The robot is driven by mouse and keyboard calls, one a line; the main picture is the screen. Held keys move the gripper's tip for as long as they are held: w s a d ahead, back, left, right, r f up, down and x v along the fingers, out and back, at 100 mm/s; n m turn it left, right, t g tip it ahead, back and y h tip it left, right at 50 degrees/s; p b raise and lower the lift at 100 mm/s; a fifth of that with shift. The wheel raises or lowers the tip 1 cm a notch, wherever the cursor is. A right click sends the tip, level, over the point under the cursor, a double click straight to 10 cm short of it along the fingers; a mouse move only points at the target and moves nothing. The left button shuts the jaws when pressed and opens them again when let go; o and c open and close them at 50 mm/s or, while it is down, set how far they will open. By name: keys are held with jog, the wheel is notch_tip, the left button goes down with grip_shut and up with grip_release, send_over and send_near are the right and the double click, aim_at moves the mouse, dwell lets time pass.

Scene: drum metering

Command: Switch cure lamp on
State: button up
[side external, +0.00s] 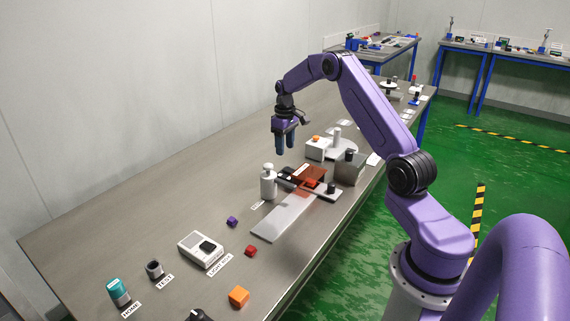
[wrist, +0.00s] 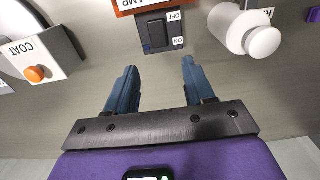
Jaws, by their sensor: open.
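The cure lamp shows in the side view as an orange-tinted hood (side external: 309,173) above a pale strip. In the wrist view, an orange label (wrist: 134,5) ending in "AMP" is partly cut off at the top. Below it is a black rocker switch (wrist: 157,32) with OFF and ON tags on its right, upside down in this view, ON nearer my fingers. I cannot tell which side of the rocker is pressed. My gripper (wrist: 159,70) is open and empty, its blue fingers pointing toward the switch without touching it. In the side view my gripper (side external: 286,152) hangs above the bench behind the lamp.
A white bottle (wrist: 238,28) stands right of the switch in the wrist view; it also shows in the side view (side external: 268,184). A COAT box (wrist: 38,58) with an orange button is on the left. The bench between fingers and switch is clear.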

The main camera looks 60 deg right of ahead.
aim_at(285, 168)
notch_tip(285, 168, down, 8)
jog(key=shift+r, duration=0.2)
